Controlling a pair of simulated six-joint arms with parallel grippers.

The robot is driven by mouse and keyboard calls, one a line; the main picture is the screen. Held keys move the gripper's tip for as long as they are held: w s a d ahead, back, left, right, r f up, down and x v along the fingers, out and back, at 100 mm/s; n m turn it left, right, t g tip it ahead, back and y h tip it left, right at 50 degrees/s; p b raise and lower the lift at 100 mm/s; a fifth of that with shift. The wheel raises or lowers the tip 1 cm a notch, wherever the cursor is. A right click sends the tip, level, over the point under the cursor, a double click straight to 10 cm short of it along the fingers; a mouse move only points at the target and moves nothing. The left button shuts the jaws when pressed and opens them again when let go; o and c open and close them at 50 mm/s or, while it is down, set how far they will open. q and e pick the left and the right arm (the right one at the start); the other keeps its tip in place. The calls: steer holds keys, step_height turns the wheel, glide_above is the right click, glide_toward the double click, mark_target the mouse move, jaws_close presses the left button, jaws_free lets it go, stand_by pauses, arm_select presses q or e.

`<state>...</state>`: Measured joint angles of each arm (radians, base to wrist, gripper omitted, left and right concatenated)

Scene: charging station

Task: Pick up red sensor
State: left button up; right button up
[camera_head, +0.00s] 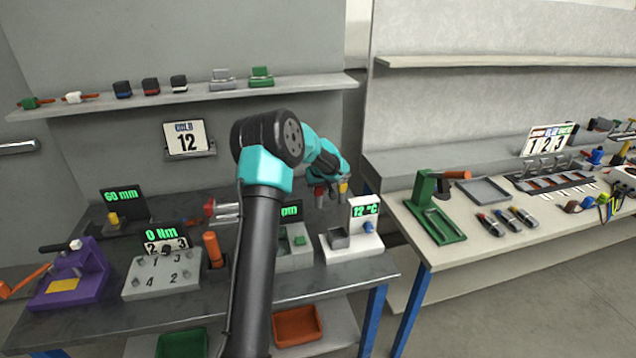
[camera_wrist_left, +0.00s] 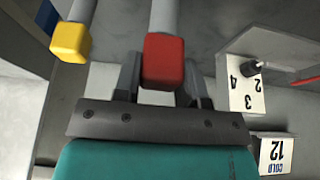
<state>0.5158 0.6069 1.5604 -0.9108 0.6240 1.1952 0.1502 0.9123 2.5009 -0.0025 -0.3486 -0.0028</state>
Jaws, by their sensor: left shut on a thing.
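The red sensor has a red block-shaped head on a grey rod. In the left wrist view its red head (camera_wrist_left: 163,60) sits between the two dark fingers of my left gripper (camera_wrist_left: 160,82), which is shut on it. In the head view the left gripper (camera_head: 321,188) is at the right end of the left station, behind the 12 °C display, with a small red part showing under it. A yellow-headed sensor (camera_wrist_left: 70,42) is beside the red one, apart from the gripper; it also shows in the head view (camera_head: 343,187). My right gripper is not in view.
The white 12 °C display unit (camera_head: 345,248) stands close in front of the gripper. A wall shelf (camera_head: 190,95) with several small parts is above. A numbered block (camera_head: 160,277) and purple fixture (camera_head: 75,285) stand left. Another workbench (camera_head: 480,245) is at right.

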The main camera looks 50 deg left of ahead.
arm_select(q)
steer(key=s+d+r, duration=0.1)
steer(key=s+d, duration=0.6)
steer(key=d, duration=0.1)
steer(key=shift+w+a, duration=0.1)
stand_by(0.4)
steer(key=d+r, duration=0.8)
steer(key=d, duration=0.2)
steer(key=shift+s+d+r, duration=0.15)
steer(key=shift+s+r, duration=0.25)
steer(key=shift+s, duration=0.05)
step_height(320, 180, down, 6)
steer(key=shift+f, duration=0.15)
steer(key=shift+f, duration=1.85)
